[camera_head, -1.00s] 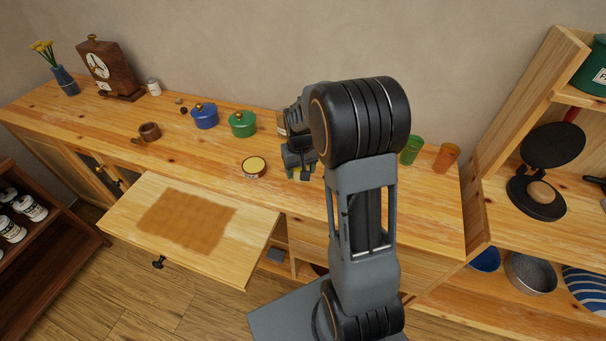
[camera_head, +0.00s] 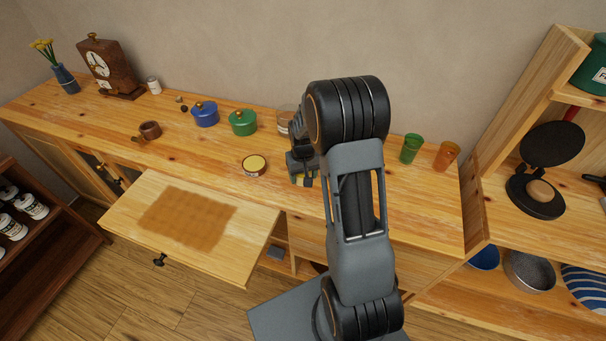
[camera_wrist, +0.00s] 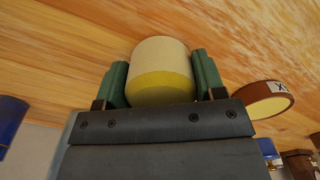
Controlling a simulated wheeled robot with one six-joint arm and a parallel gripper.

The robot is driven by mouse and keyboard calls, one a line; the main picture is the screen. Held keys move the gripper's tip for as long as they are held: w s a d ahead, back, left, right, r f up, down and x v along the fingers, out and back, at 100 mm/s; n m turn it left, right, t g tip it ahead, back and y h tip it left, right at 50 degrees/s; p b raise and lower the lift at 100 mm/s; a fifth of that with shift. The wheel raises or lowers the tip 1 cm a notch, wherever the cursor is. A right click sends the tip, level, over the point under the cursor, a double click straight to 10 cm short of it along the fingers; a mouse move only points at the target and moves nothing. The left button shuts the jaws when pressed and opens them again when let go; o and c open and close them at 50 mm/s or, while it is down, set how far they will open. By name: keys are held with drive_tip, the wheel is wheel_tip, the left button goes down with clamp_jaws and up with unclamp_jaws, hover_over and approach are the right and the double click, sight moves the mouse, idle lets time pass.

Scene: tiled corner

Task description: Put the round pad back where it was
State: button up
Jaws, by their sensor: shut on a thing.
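In the wrist view, my gripper (camera_wrist: 162,88) is shut on a rounded two-tone thing, cream above and yellow below, which appears to be the round pad (camera_wrist: 162,65). A green finger presses on each side of it. In the head view, my gripper (camera_head: 302,178) is low over the middle of the wooden counter, right of a round tin with a yellow top (camera_head: 254,166). The pad is not clearly visible there, and my arm hides part of the gripper. I cannot tell whether the pad touches the counter.
The labelled tin also shows close on the right in the wrist view (camera_wrist: 268,100). Blue (camera_head: 205,115) and green (camera_head: 243,123) lidded pots stand behind left. Green (camera_head: 411,149) and orange (camera_head: 446,156) cups stand right.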

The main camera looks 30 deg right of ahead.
drive_tip(key=o, duration=1)
drive_tip(key=shift+f, duration=0.15)
wheel_tip(320, 180, up, 12)
drive_tip(key=shift+f, duration=0.1)
drive_tip(key=shift+s+a+r+n+t, duration=0.25)
drive_tip(key=shift+s+a+r+t, duration=0.4)
drive_tip(key=shift+s+a+r, duration=1.5)
drive_tip(key=shift+s+a+r+n+t, duration=0.25)
drive_tip(key=shift+s+a+t, duration=0.65)
drive_tip(key=shift+s, duration=2.75)
drive_tip(key=shift+s+a+r+n+t, duration=0.4)
drive_tip(key=shift+s+a+r, duration=0.7)
drive_tip(key=shift+s+a, duration=1.25)
drive_tip(key=shift+s+d, duration=0.55)
